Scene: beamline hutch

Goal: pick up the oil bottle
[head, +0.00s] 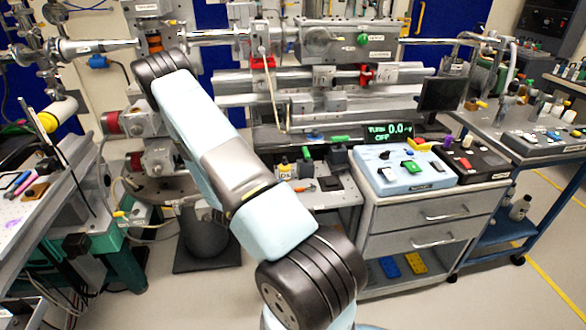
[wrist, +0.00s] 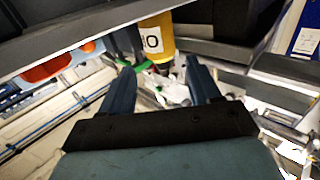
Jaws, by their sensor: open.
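My gripper (wrist: 159,68) is open in the wrist view, with a dark blue finger on each side and nothing held between them. Beyond the fingertips stands a yellow cylinder (wrist: 166,52) with a white label showing a dark round letter. In the head view a small bottle with a white label (head: 284,174) stands on the low bench, beside green-handled things. I cannot tell whether it is the same one. My gripper is hidden in the head view.
Right of the low bench stands a drawer cabinet (head: 430,212) with a light blue control box (head: 405,176) on top. Beamline hardware (head: 330,40) runs behind. In the wrist view a grey beam crosses the upper left, near a red-orange object (wrist: 48,68).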

